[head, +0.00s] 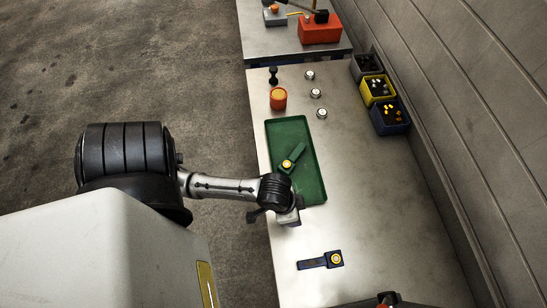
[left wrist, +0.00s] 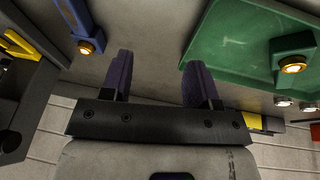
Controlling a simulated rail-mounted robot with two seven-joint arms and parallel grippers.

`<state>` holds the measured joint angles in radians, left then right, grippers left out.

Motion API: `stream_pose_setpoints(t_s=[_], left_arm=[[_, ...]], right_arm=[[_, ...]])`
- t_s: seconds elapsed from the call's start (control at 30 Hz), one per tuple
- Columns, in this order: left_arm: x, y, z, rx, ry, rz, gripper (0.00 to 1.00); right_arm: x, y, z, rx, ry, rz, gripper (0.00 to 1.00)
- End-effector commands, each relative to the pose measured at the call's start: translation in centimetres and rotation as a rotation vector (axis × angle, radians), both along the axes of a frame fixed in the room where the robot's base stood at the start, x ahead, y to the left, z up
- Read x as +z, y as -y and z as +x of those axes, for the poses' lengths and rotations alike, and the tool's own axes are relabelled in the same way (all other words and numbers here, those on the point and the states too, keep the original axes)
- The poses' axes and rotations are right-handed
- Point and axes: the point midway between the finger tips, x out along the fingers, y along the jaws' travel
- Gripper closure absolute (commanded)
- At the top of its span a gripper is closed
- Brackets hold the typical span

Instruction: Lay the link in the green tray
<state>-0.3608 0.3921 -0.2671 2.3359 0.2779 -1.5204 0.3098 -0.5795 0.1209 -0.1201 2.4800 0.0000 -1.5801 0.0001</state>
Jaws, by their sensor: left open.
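A dark link (head: 293,158) with a yellow-ringed end lies aslant inside the green tray (head: 311,185); in the left wrist view this link (left wrist: 292,52) looks green. A blue link (head: 318,261) with a similar yellow-ringed end lies on the bare table, nearer than the tray; it also shows in the left wrist view (left wrist: 80,22). My left gripper (head: 283,215) is above the table at the tray's near left corner, between the two links. In the left wrist view my left gripper (left wrist: 158,78) is open, with nothing between its fingers. My right gripper is out of view.
An orange round container (head: 278,98), a black peg (head: 273,75) and three small silver pieces (head: 316,93) stand beyond the tray. Several small bins (head: 389,117) line the wall side. An orange box (head: 320,29) sits on the farther table. The table right of the tray is clear.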

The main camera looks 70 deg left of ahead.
Motion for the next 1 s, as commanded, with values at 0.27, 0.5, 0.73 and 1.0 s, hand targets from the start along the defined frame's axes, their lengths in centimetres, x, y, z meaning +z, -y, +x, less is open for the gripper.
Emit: stream_pose_setpoints(t_s=[0.27, 0.5, 0.73, 1.0], left_arm=[[1.3, -0.8, -4.5, 0.017, 0.021, 0.110, 0.45], [1.6, -1.5, -5.5, 0.022, 0.014, 0.148, 0.45], [1.6, -1.4, -5.5, 0.022, 0.014, 0.148, 0.45], [3.8, -1.4, -5.5, 0.021, 0.015, 0.147, 0.45]], right_arm=[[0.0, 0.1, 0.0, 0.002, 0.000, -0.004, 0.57], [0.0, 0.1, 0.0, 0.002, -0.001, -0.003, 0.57], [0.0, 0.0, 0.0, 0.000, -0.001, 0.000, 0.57], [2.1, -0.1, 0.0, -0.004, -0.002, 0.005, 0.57]])
